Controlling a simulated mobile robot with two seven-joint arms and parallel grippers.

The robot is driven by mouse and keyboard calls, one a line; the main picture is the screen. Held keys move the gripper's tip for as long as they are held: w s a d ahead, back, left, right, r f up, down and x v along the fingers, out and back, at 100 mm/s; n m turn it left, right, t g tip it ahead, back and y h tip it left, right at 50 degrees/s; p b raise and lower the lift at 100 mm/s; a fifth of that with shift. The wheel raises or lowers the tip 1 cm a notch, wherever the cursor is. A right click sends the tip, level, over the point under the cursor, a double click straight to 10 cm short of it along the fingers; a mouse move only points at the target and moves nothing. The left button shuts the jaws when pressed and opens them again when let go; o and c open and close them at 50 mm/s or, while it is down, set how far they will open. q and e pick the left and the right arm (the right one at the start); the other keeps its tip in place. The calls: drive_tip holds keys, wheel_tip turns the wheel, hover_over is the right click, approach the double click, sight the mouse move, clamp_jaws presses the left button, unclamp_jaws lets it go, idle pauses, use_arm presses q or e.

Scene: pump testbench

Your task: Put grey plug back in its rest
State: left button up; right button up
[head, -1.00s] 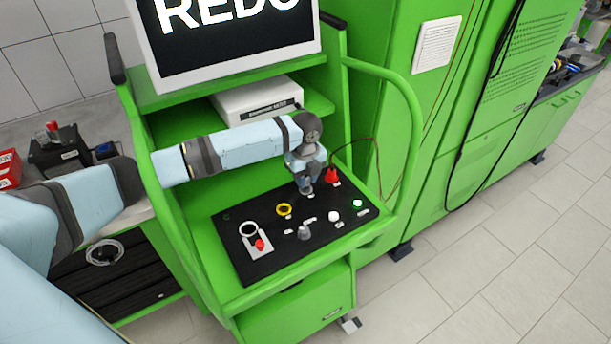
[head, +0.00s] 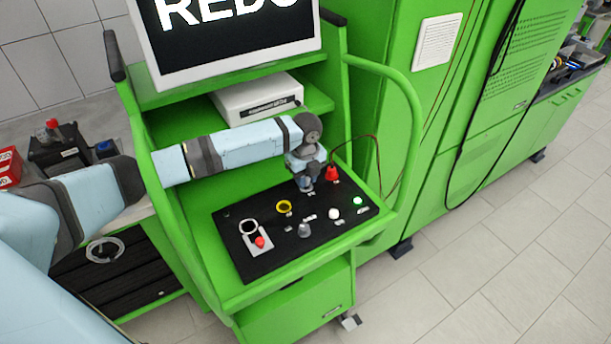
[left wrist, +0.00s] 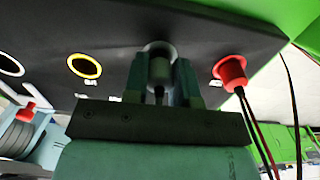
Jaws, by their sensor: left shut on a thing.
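My left gripper (head: 308,187) points down over the back of the black panel (head: 275,245), between the yellow ring and the red plug. In the left wrist view the gripper (left wrist: 160,85) is shut on the grey plug (left wrist: 160,68), with one finger on each side of it. The plug's front end is at a round light-grey ring on the panel; I cannot tell how deep it sits. In the head view the gripper hides the plug. My right gripper is not in view.
The red plug (left wrist: 232,70) with its cable is close to the right of the gripper. A yellow ring (head: 284,207) and a white ring (head: 248,228) lie to the left. A red button (head: 260,242), a grey knob (head: 304,230) and a white button (head: 334,213) are nearer the front.

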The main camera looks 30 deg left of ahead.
use_arm(q)
drive_tip(key=shift+f, duration=0.7)
drive_tip(key=o, duration=1.3)
drive_tip(key=shift+c, duration=0.2)
drive_tip(key=shift+r, duration=0.1)
